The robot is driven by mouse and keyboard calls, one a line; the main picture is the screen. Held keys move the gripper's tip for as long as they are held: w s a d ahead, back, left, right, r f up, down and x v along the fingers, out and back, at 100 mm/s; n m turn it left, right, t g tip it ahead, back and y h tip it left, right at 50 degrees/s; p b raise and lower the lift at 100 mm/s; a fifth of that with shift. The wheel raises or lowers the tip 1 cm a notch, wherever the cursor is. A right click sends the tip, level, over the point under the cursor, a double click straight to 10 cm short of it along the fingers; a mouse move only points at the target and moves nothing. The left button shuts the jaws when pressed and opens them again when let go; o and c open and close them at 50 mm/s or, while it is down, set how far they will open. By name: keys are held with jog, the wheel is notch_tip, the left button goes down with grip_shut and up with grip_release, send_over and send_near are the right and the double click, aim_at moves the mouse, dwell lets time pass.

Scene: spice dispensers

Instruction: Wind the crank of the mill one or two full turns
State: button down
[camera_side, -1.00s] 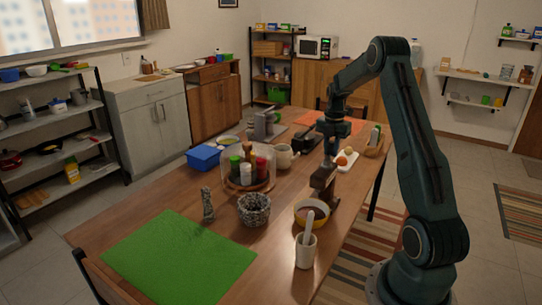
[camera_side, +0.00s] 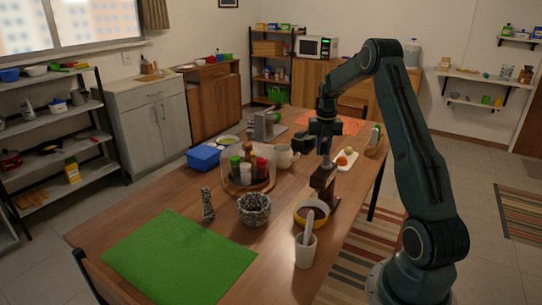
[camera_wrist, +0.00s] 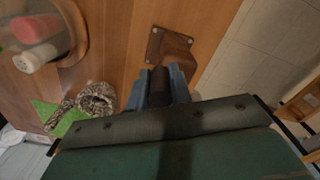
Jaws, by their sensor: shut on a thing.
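The mill (camera_side: 323,180) is a brown wooden block standing on the table, near its right edge. The wrist view shows it from above as a brown body on a screwed-down plate (camera_wrist: 154,46). My gripper (camera_side: 325,158) is above the mill in the side view. In the wrist view its blue fingers (camera_wrist: 159,86) are shut on the dark crank knob (camera_wrist: 159,78), one on each side. The crank arm is mostly hidden by the fingers and too small to make out in the side view.
A yellow-rimmed bowl (camera_side: 302,222) stands close in front of the mill. A white cup (camera_side: 305,252) with a utensil is nearer. A carousel of spice jars (camera_side: 247,188) and a speckled bowl (camera_side: 254,218) stand left.

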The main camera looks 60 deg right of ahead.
jog(key=c, duration=1.3)
grip_release()
notch_tip(320, 180, up, 14)
jog(key=shift+f, duration=0.1)
